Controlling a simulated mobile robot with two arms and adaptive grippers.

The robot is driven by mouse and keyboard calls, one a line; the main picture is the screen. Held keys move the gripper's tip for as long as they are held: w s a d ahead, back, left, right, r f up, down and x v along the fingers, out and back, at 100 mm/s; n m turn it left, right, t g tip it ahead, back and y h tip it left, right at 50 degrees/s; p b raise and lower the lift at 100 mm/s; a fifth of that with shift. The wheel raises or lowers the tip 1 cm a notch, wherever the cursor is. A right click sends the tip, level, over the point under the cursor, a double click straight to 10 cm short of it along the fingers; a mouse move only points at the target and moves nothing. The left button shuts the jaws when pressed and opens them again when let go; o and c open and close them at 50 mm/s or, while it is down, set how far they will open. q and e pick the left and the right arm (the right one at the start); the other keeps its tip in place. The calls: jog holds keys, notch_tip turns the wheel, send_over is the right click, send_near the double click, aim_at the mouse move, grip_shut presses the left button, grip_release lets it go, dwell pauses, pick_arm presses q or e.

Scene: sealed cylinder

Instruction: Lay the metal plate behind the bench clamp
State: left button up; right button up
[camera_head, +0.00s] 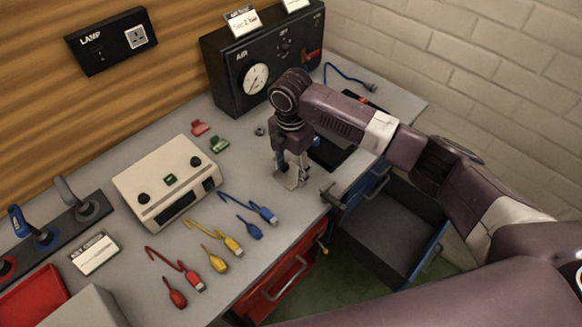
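My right gripper (291,172) points down over the bench, near its front edge and to the right of the blue cables. A small pale metal piece (293,180) shows at its fingertips. It may be the metal plate or part of the fingers, and I cannot tell whether the fingers are closed on it. A small metal fitting (328,194) sits at the bench's front edge, just right of the gripper, and may be the bench clamp. My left gripper is not in view.
A black gauge box (258,62) stands at the back. A cream control box (167,180) and red, yellow and blue cables (230,243) lie to the left. A dark panel (332,153) is right of the gripper. An open drawer (385,238) juts out below.

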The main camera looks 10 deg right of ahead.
aim_at(291, 175)
jog(key=o, duration=0.5)
notch_tip(291, 175, up, 12)
jog(key=b, duration=0.3)
jog(key=shift+r, duration=0.15)
